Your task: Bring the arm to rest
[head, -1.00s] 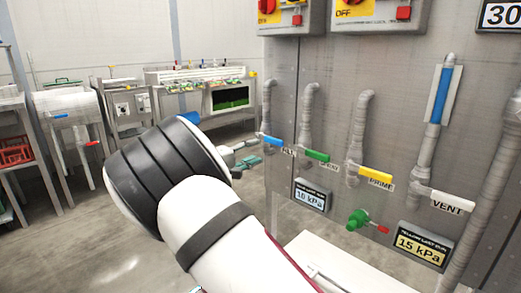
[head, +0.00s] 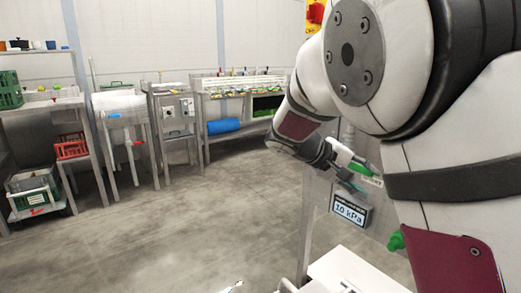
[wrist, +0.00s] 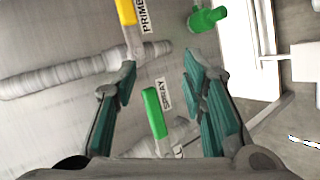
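My gripper (head: 352,172) is at the end of my arm, close to the valve panel in the head view. In the wrist view my gripper (wrist: 158,85) is open, with its two teal-padded fingers apart and nothing held. The green SPRAY valve handle (wrist: 154,112) shows between the fingers; I cannot tell whether a finger touches it. My arm is bent and fills the right side of the head view, hiding most of the panel.
The yellow PRIME handle (wrist: 126,11) and a green knob (wrist: 207,19) are close by in the wrist view. A 10 kPa display (head: 350,211) is below the gripper. Benches, a red crate (head: 71,146) and a blue roll (head: 223,126) stand behind. The floor at centre is clear.

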